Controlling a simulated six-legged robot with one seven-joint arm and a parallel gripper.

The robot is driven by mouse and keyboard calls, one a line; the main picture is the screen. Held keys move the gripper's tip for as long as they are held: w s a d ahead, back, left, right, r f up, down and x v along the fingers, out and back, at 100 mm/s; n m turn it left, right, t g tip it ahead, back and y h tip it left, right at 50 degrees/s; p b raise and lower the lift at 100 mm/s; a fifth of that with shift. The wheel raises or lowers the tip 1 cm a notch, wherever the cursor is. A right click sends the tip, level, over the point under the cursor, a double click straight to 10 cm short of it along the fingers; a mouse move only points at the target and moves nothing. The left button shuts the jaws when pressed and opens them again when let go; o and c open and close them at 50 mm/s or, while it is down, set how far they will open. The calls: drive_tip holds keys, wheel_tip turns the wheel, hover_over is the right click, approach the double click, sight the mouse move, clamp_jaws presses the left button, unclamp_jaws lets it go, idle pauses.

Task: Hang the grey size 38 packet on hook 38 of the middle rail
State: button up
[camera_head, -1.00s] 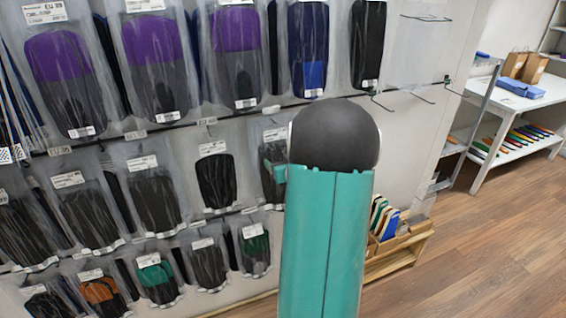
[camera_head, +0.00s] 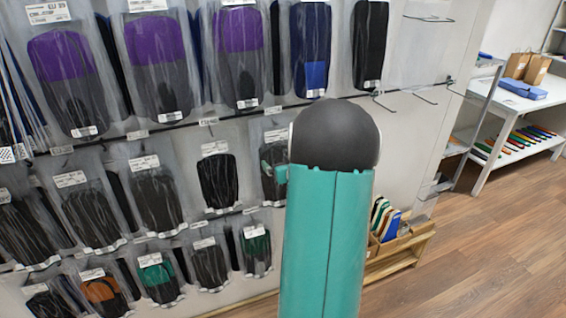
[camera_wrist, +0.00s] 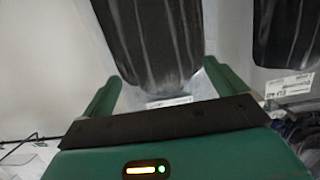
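In the head view, the middle rail (camera_head: 165,128) carries a row of clear packets with dark insoles. A dark grey packet (camera_head: 213,182) hangs near its right part; another packet (camera_head: 277,135) is partly hidden by my teal arm. A small teal piece of my gripper (camera_head: 273,172) shows in front of that packet. In the wrist view, my gripper (camera_wrist: 162,75) has its two green fingers spread apart. A dark striped insole packet (camera_wrist: 155,45) shows between and beyond them, with a white label at its lower edge. Contact is unclear. I cannot read which packet or hook is 38.
Purple-and-grey packets (camera_head: 155,45) hang on the row above, and smaller packets (camera_head: 157,275) below. Bare hooks (camera_head: 425,96) stick out at the right. A wooden rack (camera_head: 400,245) stands low beside the wall. A white table (camera_head: 510,105) is at the far right, with open floor before it.

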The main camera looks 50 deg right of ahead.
drive_tip(key=v, duration=1.3)
drive_tip(key=shift+s+a, duration=0.2)
drive_tip(key=shift+s, duration=0.15)
drive_tip(key=shift+r, duration=0.1)
drive_tip(key=w+a+r+n+g, duration=0.1)
drive_tip(key=w+a+r, duration=0.15)
drive_tip(key=a, duration=0.25)
drive_tip(key=w+a+r+g+y, duration=0.1)
drive_tip(key=w+a+r, duration=0.15)
drive_tip(key=a, duration=0.35)
drive_tip(key=w+a+r+n+g, duration=0.1)
drive_tip(key=w+a, duration=0.2)
drive_tip(key=a, duration=0.2)
drive_tip(key=s+a+n+g+y, duration=0.2)
drive_tip(key=s+a, duration=0.3)
drive_tip(key=a, duration=0.8)
drive_tip(key=s+a+r+n+g+y, duration=0.1)
drive_tip(key=s+a+y, duration=0.3)
drive_tip(key=a, duration=0.9)
drive_tip(key=shift+s+a+r+n+g+y, duration=0.15)
drive_tip(key=shift+s+n+g+y, duration=0.25)
drive_tip(key=shift+s+n+g, duration=0.45)
